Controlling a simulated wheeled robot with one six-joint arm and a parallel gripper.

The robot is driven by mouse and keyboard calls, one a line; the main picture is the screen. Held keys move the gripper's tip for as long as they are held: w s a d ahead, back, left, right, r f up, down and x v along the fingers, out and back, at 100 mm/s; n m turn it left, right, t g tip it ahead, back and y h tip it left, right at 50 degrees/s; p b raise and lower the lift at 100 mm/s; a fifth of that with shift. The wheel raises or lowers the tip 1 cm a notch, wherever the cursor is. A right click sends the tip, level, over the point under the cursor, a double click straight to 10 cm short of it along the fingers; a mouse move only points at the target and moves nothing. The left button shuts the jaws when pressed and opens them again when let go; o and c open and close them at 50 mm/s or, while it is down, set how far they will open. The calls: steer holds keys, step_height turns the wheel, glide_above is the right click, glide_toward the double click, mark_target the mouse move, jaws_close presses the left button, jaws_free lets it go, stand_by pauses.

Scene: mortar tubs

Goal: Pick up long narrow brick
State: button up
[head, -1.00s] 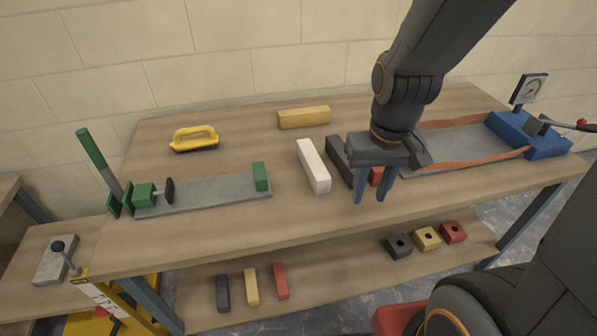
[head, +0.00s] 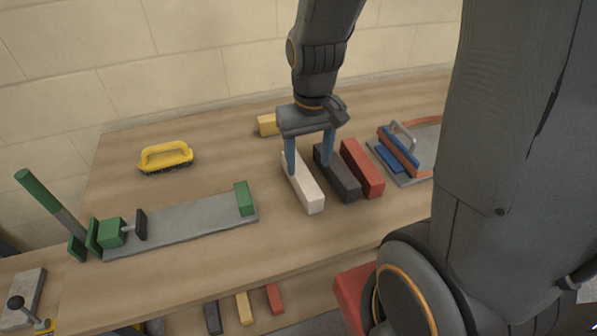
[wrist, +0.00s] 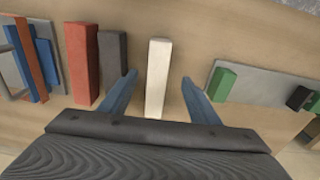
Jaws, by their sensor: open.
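A white long narrow brick (head: 304,191) lies on the wooden table, between a green clamp fixture and a dark grey brick (head: 338,178). My gripper (head: 309,168) is open above the far part of the white brick. In the wrist view the white brick (wrist: 158,75) lies in the gap between my two blue fingers (wrist: 160,95), with room on both sides. The left finger there is close to the dark brick (wrist: 112,60). Whether the fingers reach down beside the white brick is hard to tell. A red brick (head: 362,168) lies beyond the dark one.
A yellow brick (head: 267,125) lies behind my gripper, partly hidden. A yellow-handled brush (head: 165,156) stands at the back left. The green fixture (head: 180,228) is left of the white brick. A red-and-blue tool (head: 400,150) is at the right. Small bricks sit below.

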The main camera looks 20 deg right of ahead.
glide_above(301, 172)
steer(key=f, duration=0.3)
steer(key=shift+s+a+g+p, duration=0.25)
steer(key=shift+a+g+p, duration=0.05)
steer(key=shift+a, duration=0.1)
steer(key=shift+w+d+f+p, duration=0.15)
steer(key=shift+f+p, duration=0.2)
steer(key=shift+f, duration=0.95)
steer(key=shift+d+f+p, duration=0.1)
steer(key=shift+f+p, duration=0.25)
steer(key=shift+f, duration=0.95)
steer(key=shift+w+d+f+p, duration=0.15)
steer(key=shift+f+p, duration=0.2)
steer(key=shift+f, duration=0.95)
steer(key=shift+s, duration=0.1)
jaws_close()
